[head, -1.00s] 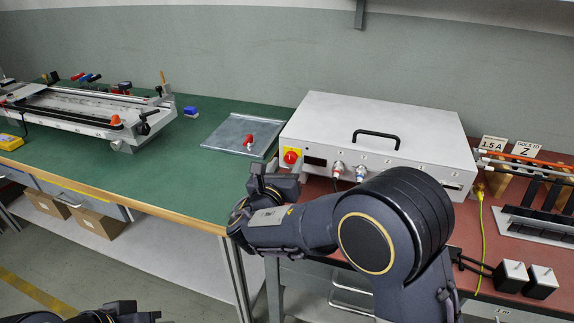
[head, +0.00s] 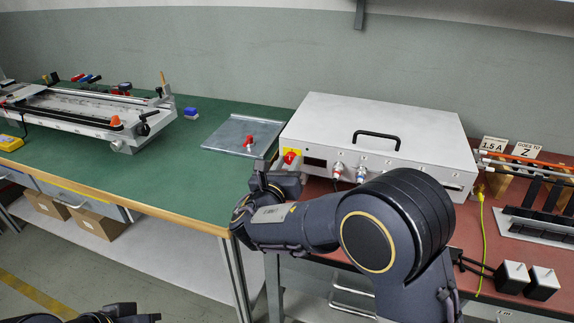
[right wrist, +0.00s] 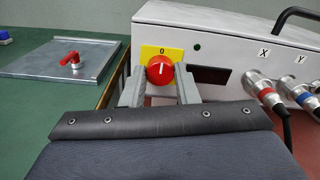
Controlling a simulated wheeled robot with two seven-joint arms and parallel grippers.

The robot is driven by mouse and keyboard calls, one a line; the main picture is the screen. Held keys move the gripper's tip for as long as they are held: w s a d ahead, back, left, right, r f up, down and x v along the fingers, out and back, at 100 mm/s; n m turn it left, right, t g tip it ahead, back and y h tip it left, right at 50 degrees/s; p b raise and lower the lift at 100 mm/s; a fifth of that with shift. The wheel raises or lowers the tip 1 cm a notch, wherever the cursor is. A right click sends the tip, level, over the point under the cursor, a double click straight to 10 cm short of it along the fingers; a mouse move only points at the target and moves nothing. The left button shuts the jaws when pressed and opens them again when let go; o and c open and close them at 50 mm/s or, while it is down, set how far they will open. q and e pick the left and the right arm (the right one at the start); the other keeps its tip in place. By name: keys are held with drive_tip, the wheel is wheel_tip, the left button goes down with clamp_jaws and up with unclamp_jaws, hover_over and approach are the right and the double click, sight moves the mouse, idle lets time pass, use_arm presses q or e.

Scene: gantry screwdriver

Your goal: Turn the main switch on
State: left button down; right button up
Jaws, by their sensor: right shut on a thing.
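The main switch is a round red knob (head: 290,157) on a yellow plate at the left end of the white box's front. In the right wrist view the knob (right wrist: 160,70) has a white mark that stands about upright, under the "0" on the plate. My right gripper (right wrist: 160,88) has one grey finger on each side of the knob and is shut on it. In the head view my right gripper (head: 274,176) partly hides the yellow plate. My left gripper (head: 130,313) shows only in part at the bottom left, away from the switch.
The white box (head: 375,120) has a black handle, a dark display and round connectors marked X and Y, with cables. A metal plate (head: 215,137) with a red handle (head: 249,142) lies on the green table to the left. A yellow cable (head: 480,245) hangs at right.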

drive_tip(key=shift+f+m+b, duration=0.15)
drive_tip(key=shift+m+b, duration=0.25)
drive_tip(key=shift+b, duration=0.1)
drive_tip(key=m+b, duration=1.4)
drive_tip(key=b, duration=0.2)
drive_tip(key=shift+f, duration=0.15)
drive_tip(key=shift+m+b, duration=1.5)
drive_tip(key=shift+b, duration=0.15)
drive_tip(key=shift+r, duration=0.2)
drive_tip(key=o, duration=1)
drive_tip(key=shift+c, duration=0.2)
drive_tip(key=shift+d, duration=0.1)
drive_tip(key=p+v, duration=0.1)
drive_tip(key=v, duration=0.6)
drive_tip(key=shift+s+r+p, duration=0.1)
drive_tip(key=shift+s+p, duration=0.25)
drive_tip(key=shift+p, duration=0.05)
